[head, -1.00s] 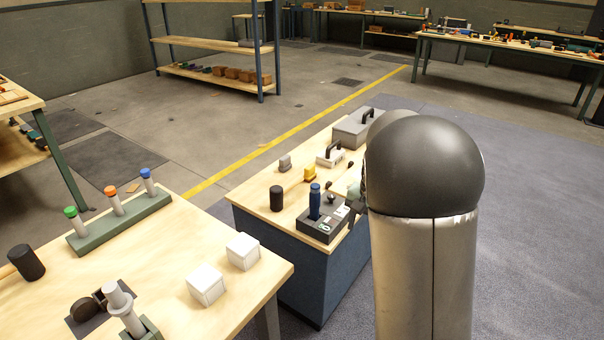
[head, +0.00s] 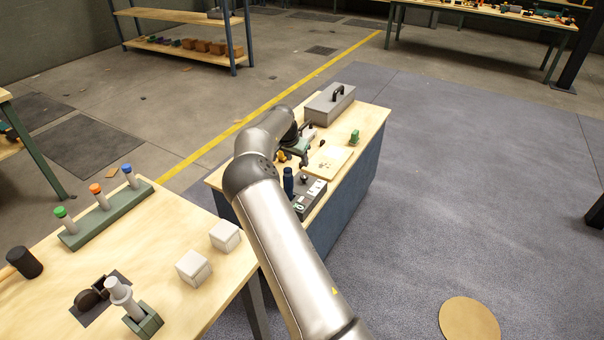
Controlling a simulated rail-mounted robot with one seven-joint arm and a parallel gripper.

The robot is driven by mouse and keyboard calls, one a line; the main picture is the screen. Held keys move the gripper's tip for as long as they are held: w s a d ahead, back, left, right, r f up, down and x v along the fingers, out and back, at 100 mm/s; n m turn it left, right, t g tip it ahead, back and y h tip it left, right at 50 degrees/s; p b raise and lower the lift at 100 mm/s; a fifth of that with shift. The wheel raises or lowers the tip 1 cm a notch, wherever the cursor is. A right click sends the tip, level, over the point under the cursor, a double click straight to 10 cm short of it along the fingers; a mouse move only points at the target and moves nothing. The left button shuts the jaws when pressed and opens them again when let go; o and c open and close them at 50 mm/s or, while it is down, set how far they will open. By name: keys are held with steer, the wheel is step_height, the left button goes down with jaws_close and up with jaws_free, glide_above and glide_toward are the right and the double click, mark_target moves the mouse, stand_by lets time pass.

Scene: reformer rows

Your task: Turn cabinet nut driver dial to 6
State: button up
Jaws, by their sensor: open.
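A blue cabinet (head: 345,205) with a wooden top stands beyond the near bench. On its near end sits a dark box (head: 310,197) with pale, green-marked labels and a small dark knob (head: 304,179). A blue-handled driver (head: 288,181) stands upright at the box's left side. The dial's numbers and pointer are too small to read. My gripper (head: 294,157) is open above the cabinet top, just beyond the box and apart from it, as far as I can tell. My forearm and wrist hide part of the top and the gripper's fingers show only small.
A grey toolbox (head: 329,103) stands at the cabinet's far end, with a pale board (head: 330,160) and a small green item (head: 354,137) nearer. The near bench (head: 180,240) holds two white blocks and a green rack (head: 107,214).

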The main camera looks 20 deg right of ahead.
mark_target(304, 176)
steer(key=x, duration=1.1)
steer(key=shift+f+p, duration=0.15)
steer(key=shift+p, duration=0.25)
